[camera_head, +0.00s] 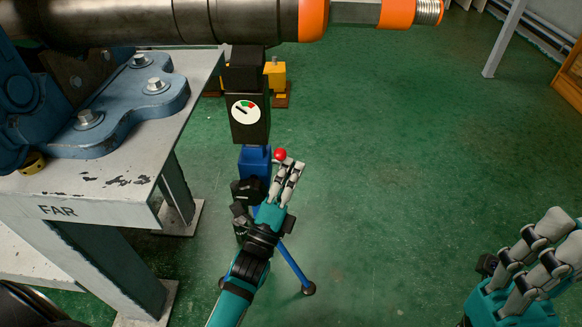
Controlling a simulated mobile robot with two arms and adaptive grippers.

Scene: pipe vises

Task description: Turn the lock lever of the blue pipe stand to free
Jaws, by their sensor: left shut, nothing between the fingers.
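The blue pipe stand (254,163) stands on the floor beside the table's right edge, with splayed blue legs. Its black upper part carries a round white dial (246,112) with green and red marks and a dark pointer toward the upper left. The lock lever's red ball knob (281,155) shows right of the blue column; the rest of the lever is hidden. My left gripper (290,167) is shut and empty, with its fingertips just below the knob. I cannot tell whether they touch it. My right gripper (545,238) is at the lower right, away from the stand, its opening unclear.
A dark pipe (255,20) with orange bands crosses the top above the stand. A blue vise (110,100) is bolted to the worn grey table marked FAR (100,205) at left. A yellow object (276,76) stands behind the stand. The green floor at right is clear.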

